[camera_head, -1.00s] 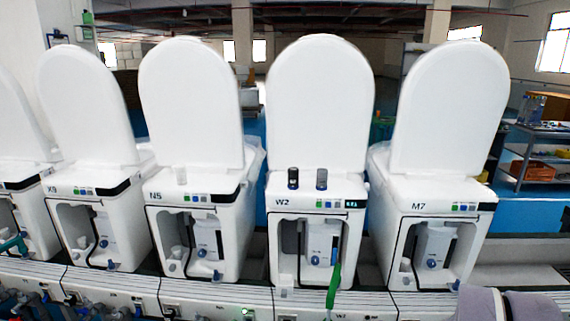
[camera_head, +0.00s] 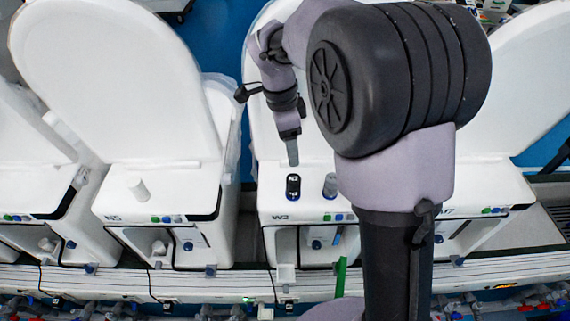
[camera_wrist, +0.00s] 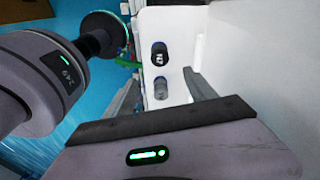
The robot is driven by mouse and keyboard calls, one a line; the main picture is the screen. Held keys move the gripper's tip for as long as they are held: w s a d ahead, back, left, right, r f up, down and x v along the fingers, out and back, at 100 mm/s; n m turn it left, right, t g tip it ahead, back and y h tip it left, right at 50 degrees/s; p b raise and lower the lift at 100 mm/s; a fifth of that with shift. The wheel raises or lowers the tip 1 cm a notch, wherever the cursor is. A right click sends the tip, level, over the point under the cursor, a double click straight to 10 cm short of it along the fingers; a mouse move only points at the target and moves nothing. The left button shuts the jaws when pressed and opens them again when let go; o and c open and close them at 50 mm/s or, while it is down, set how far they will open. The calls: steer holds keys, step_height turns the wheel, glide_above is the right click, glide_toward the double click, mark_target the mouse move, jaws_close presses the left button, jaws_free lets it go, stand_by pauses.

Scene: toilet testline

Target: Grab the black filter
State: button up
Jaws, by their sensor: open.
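The black filter (camera_head: 293,187) is a small dark cylinder standing upright on the flat top of the white W2 toilet unit. In the wrist view the black filter (camera_wrist: 159,55) shows beyond the fingers, with a white label mark on it. My gripper (camera_head: 292,150) is just above and behind the filter in the head view, pointing down, and does not appear to touch it. In the wrist view my gripper (camera_wrist: 160,98) has its two grey fingers spread wide with nothing between them. A grey filter (camera_head: 330,186) stands right of the black one; this grey filter (camera_wrist: 162,86) lies nearer the fingers.
The raised white lid (camera_head: 265,75) stands close behind the gripper. My arm covers much of the right side of the head view. A green strip (camera_head: 341,272) hangs at the front of W2. A white cylinder (camera_head: 139,190) stands on the N5 unit.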

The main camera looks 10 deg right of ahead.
mark_target(294, 179)
steer(key=f, duration=0.3)
steer(key=f+b, duration=0.1)
steer(key=f, duration=0.2)
steer(key=d+f, duration=0.1)
steer(key=f, duration=0.2)
steer(key=shift+s+f, duration=0.15)
steer(key=shift+f, duration=0.1)
steer(key=f, duration=0.3)
steer(key=f+b, duration=0.1)
steer(key=shift+w+d+f, duration=0.25)
steer(key=shift+f, duration=0.1)
steer(key=shift+s+r, duration=0.1)
steer(key=shift+s, duration=0.05)
steer(key=shift+c, duration=0.3)
jaws_close()
